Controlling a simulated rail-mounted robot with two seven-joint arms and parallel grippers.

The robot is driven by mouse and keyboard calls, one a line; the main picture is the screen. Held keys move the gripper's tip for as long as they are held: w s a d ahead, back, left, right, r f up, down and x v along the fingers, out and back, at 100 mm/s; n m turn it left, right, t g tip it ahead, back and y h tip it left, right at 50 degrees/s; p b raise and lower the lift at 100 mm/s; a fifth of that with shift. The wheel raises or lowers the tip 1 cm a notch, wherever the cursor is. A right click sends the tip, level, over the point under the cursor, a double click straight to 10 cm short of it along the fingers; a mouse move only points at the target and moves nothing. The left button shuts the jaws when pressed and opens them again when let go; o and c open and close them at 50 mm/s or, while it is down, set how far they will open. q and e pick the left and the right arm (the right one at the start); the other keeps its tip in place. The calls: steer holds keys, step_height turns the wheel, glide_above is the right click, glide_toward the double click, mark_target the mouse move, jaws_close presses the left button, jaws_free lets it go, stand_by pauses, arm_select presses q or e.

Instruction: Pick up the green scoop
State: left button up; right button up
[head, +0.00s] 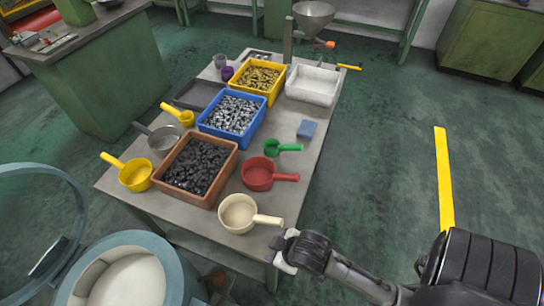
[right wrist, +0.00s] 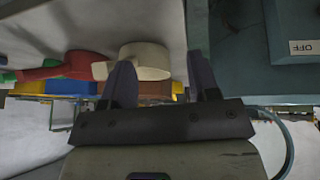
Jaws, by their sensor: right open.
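The green scoop (head: 272,147) is small and sits on the table right of the bins, its handle pointing right. It lies behind the red scoop (head: 258,173) and in front of a blue block. In the right wrist view a bit of green (right wrist: 8,77) shows at the left edge. My right gripper (head: 281,249) is at the table's near right corner, by the handle of the cream scoop (head: 238,213) and well short of the green scoop. Its two fingers (right wrist: 162,80) stand apart, with nothing seen held between them. My left gripper is not in view.
The table (head: 310,155) also holds a brown bin (head: 165,180) of dark pieces, a blue bin (head: 204,128), a yellow bin (head: 267,98), a white tray (head: 312,85), a blue block (head: 306,129) and yellow scoops (head: 135,174). Open floor lies right of the table.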

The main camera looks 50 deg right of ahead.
steer(key=w+d+r+t, duration=0.2)
steer(key=w+d+r, duration=0.1)
steer(key=w+r, duration=0.3)
steer(key=g+y+p, duration=0.2)
steer(key=g+p, duration=0.2)
steer(key=g, duration=0.4)
glide_toward(291, 147)
steer(key=f, duration=0.4)
steer(key=f+b, duration=0.1)
steer(key=f, duration=0.1)
steer(key=shift+w+a, duration=0.1)
steer(key=shift+w, duration=0.25)
steer(key=shift+s+a+f+b, duration=0.1)
steer(key=shift+a+f+b, duration=0.1)
steer(key=shift+f, duration=0.65)
steer(key=shift+s+a+f+b, duration=0.1)
steer(key=shift+f+b, duration=0.1)
steer(key=shift+f, duration=0.65)
steer(key=shift+a+f+b, duration=0.15)
steer(key=shift+f+b, duration=0.05)
steer(key=shift+f, duration=0.65)
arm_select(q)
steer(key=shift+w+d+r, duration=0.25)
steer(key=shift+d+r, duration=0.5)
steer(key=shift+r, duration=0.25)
